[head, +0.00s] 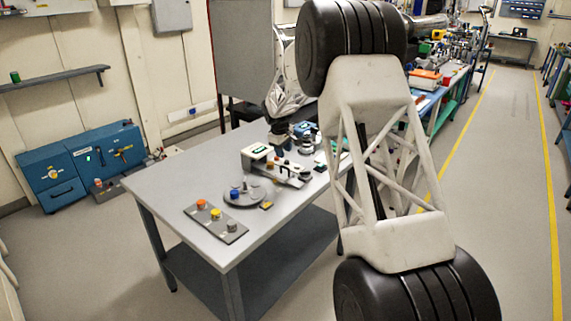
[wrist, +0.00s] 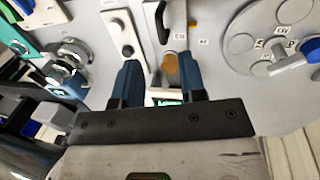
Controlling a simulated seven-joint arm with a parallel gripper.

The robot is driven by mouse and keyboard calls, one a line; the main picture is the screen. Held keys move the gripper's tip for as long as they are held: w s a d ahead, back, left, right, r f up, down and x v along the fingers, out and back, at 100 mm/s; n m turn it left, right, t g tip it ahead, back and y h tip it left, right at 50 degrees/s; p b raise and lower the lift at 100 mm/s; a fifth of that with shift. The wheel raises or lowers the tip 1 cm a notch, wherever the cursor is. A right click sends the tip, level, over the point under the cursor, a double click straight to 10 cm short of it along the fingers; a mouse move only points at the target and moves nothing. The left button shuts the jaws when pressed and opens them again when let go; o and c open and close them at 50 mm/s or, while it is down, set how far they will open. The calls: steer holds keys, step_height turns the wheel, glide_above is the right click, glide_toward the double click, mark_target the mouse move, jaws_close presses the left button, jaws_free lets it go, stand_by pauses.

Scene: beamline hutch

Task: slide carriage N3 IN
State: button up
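A white slide device (head: 258,155) with a small green display stands on the grey table; small knobs and carriages run to its right. In the wrist view, a pale slotted carriage (wrist: 118,35) lies beyond my left finger. A brown round knob (wrist: 170,68) shows between my two blue fingers. My gripper (wrist: 161,64) is open, its fingers apart on either side of the knob; I cannot tell whether either touches it. Small tags lie near the slots, but I cannot read which is N3. The gripper's black body hides part of the device.
A grey round turntable (head: 245,193) with a blue knob stands beside the device. A plate (head: 216,223) with orange, yellow and grey knobs lies at the table's front left. A metal ringed fitting (wrist: 72,57) stands at left in the wrist view. The table's left part (head: 165,180) is bare.

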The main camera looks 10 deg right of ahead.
mark_target(285, 168)
steer(key=shift+w+d+f, duration=0.2)
steer(key=shift+f, duration=1.1)
steer(key=shift+w+d+f, duration=0.15)
steer(key=shift+f, duration=1.1)
steer(key=shift+w+d+f, duration=0.2)
steer(key=shift+f, duration=1.1)
steer(key=shift+c, duration=0.3)
jaws_close()
